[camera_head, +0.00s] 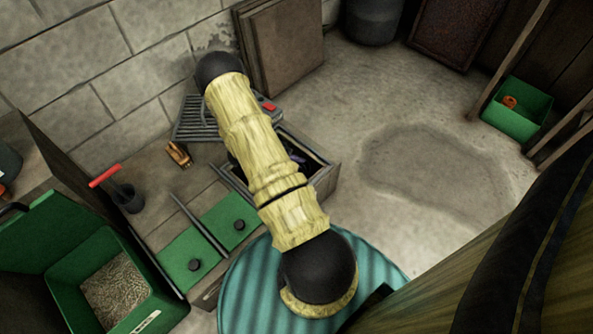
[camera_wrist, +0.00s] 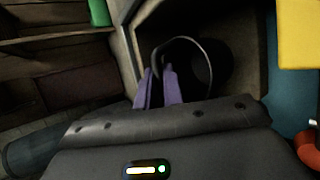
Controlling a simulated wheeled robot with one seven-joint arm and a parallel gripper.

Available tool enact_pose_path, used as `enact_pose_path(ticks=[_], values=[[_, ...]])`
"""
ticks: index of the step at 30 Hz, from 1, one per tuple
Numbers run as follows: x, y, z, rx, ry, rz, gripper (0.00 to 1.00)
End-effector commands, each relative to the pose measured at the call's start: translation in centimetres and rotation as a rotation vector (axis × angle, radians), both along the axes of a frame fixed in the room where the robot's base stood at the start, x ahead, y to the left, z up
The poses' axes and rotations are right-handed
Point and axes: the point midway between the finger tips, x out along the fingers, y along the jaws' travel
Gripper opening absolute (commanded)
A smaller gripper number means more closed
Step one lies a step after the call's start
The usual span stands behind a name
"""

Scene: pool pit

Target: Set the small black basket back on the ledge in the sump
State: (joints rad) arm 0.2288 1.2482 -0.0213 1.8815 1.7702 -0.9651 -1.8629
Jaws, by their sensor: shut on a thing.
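My gripper (camera_wrist: 160,88) has purple fingers and is shut on the thin handle of the small black basket (camera_wrist: 212,75). In the wrist view the basket shows as a dark round shape just beyond the fingertips, inside the walls of the sump (camera_wrist: 127,50). In the head view the sump (camera_head: 327,181) is a square opening with a pale rim, partly covered by my arm. A bit of purple finger (camera_head: 298,158) shows there, over the opening. The basket is mostly hidden by my arm in that view. I cannot make out the ledge, or whether the basket touches anything.
A slotted grate (camera_head: 190,122) lies behind the sump. A green bin of pellets (camera_head: 72,262) is at lower left. A teal ribbed round lid (camera_head: 240,280) is in front.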

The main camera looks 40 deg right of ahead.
Motion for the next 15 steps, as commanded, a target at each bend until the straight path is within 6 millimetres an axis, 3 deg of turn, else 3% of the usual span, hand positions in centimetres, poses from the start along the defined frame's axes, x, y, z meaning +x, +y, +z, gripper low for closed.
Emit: enact_pose_path(ticks=[7, 15], values=[[0.0, 0.0, -0.3, 0.000, 0.000, 0.000, 0.00], [0.0, 0.0, -3.7, -0.001, 0.000, 0.000, 0.00]])
